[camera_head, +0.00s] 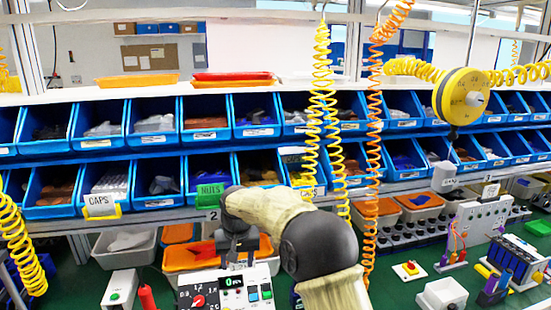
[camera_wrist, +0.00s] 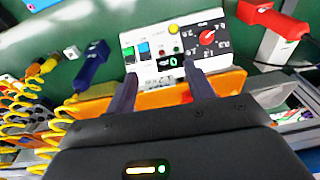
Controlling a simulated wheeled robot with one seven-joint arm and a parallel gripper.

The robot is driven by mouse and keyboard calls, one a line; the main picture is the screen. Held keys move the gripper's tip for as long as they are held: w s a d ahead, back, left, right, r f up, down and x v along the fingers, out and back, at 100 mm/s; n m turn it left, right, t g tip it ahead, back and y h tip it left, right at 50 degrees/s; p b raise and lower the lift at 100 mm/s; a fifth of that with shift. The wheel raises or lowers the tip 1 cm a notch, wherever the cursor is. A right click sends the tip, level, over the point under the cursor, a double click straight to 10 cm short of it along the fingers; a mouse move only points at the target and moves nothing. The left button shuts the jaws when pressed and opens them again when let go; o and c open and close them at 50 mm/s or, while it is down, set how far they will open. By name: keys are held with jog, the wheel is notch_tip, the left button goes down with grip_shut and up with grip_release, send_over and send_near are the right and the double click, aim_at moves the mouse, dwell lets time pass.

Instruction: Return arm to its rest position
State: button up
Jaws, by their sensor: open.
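My gripper (camera_wrist: 163,92) is open and empty in the wrist view, its two dark fingers apart and pointing toward the control panel (camera_wrist: 150,45). The panel is a white box with a red rotary switch (camera_wrist: 207,38), a small display, and blue and green buttons. In the head view my arm reaches forward, and the panel (camera_head: 262,283) stands just below and in front of the gripper. The red rotary switch also shows in the head view (camera_head: 198,301). The fingertips are hidden there behind the wrist. No contact with the switch shows.
Rows of blue bins (camera_head: 157,124) fill the shelf behind. Yellow coiled hoses (camera_head: 322,90) and an orange one (camera_head: 375,130) hang close to my arm. An orange tray (camera_head: 190,256) lies behind the panel. A white box with a green button (camera_head: 119,289) stands to the left.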

jog(key=s+d+m+p, duration=0.1)
jog(key=s+d, duration=0.4)
jog(key=d, duration=0.3)
jog(key=s+d, duration=0.6)
jog(key=d, duration=0.2)
jog(key=s+d+f, duration=0.1)
jog(key=s+d, duration=0.4)
jog(key=s, duration=0.2)
jog(key=s+d+f+m+p, duration=0.1)
jog(key=s+d, duration=0.4)
jog(key=s, duration=0.3)
jog(key=shift+s+m+t+h, duration=0.25)
jog(key=shift+m+t+h, duration=0.05)
jog(key=shift+t+h, duration=0.1)
jog(key=shift+f, duration=0.1)
jog(key=shift+c, duration=0.2)
jog(key=c, duration=0.3)
jog(key=shift+w, duration=0.2)
